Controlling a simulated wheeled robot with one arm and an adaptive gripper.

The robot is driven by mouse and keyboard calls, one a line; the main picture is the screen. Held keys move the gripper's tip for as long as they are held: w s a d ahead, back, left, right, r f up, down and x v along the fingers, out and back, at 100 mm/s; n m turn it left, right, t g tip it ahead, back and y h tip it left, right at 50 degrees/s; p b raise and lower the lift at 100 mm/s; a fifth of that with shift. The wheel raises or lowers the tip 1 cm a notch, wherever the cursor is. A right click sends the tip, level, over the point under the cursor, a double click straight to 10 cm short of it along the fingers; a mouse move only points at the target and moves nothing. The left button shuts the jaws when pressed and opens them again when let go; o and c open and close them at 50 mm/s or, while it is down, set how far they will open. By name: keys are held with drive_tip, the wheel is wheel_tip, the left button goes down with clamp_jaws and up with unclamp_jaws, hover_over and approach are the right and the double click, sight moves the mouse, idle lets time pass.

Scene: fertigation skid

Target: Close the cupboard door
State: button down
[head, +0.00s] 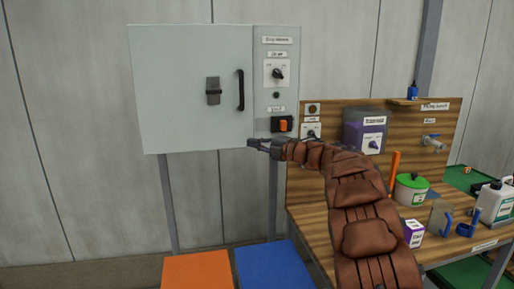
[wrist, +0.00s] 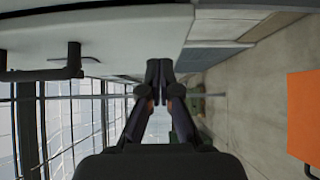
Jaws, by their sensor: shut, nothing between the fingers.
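The cupboard (head: 190,50) is a pale grey wall box. Its door covers the left part of the front, with a black bar handle (head: 240,90) near its right edge and a dark latch plate (head: 213,91) beside it. The door looks shut or nearly so; I cannot tell if a small gap remains. My gripper (head: 252,143) is shut and empty at the door's lower right corner. In the wrist view the shut fingers (wrist: 158,68) point along the pale door face (wrist: 110,30), with the handle (wrist: 74,60) at the left. Contact with the door is unclear.
A control panel (head: 277,95) with switches adjoins the door on the right. A wooden bench (head: 310,215) with a purple-fronted box (head: 367,132), green-lidded pot (head: 411,189) and bottles stands at right. Orange (head: 197,270) and blue (head: 272,265) surfaces lie below. The wall left of the cupboard is clear.

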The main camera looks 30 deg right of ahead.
drive_tip(key=s+a+b+v, duration=0.1)
drive_tip(key=b+v, duration=0.2)
drive_tip(key=v, duration=0.8)
drive_tip(key=w+d+r+m+t+h, duration=0.35)
drive_tip(key=r+m+h, duration=0.35)
drive_tip(key=m+h, duration=0.4)
drive_tip(key=s+f+m+g+h, duration=0.2)
drive_tip(key=s+m+h, duration=0.2)
drive_tip(key=m+h, duration=0.15)
drive_tip(key=s+a+f+m+g+y, duration=0.1)
drive_tip(key=s+a+f+m+g, duration=0.45)
drive_tip(key=s+f, duration=0.55)
drive_tip(key=s+a+f+m+g+y, duration=0.1)
drive_tip(key=s+a+f+m+g, duration=0.2)
drive_tip(key=s+a+f+g, duration=0.65)
drive_tip(key=s+a+f+g+y, duration=0.1)
drive_tip(key=s+a+f, duration=0.2)
drive_tip(key=s, duration=0.5)
drive_tip(key=s+a+f+g+y, duration=0.1)
drive_tip(key=s+a+f+y, duration=0.1)
drive_tip(key=s+a, duration=0.4)
drive_tip(key=s+a+f+g+y, duration=0.1)
drive_tip(key=s+a+f, duration=0.4)
drive_tip(key=s, duration=0.7)
drive_tip(key=shift+f+y, duration=0.1)
drive_tip(key=shift+y, duration=0.15)
